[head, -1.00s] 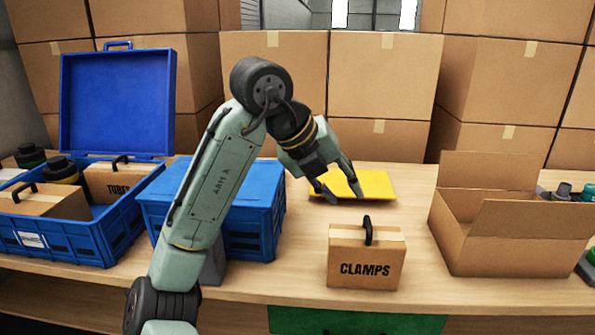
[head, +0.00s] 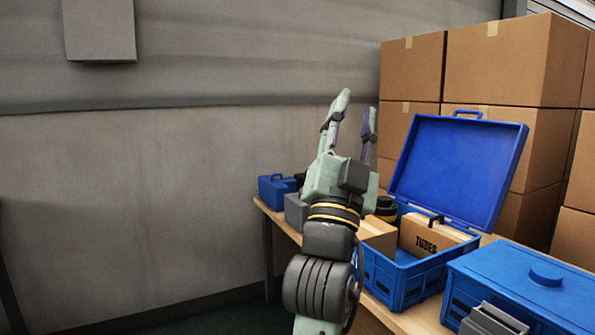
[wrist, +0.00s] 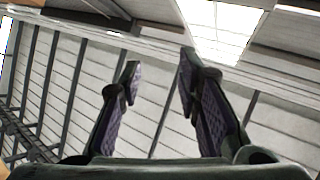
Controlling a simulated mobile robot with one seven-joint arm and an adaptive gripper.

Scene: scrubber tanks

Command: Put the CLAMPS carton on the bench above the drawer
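The CLAMPS carton and the green drawer front are outside both current views. The bench (head: 420,318) shows only in part at the lower right of the head view.
An open blue crate (head: 402,283) holds the TUBES carton (head: 430,238) and another carton. A closed blue crate (head: 530,290) stands right of it. A small blue box (head: 276,190) is at the bench's far left end. Large cartons (head: 510,90) are stacked behind.

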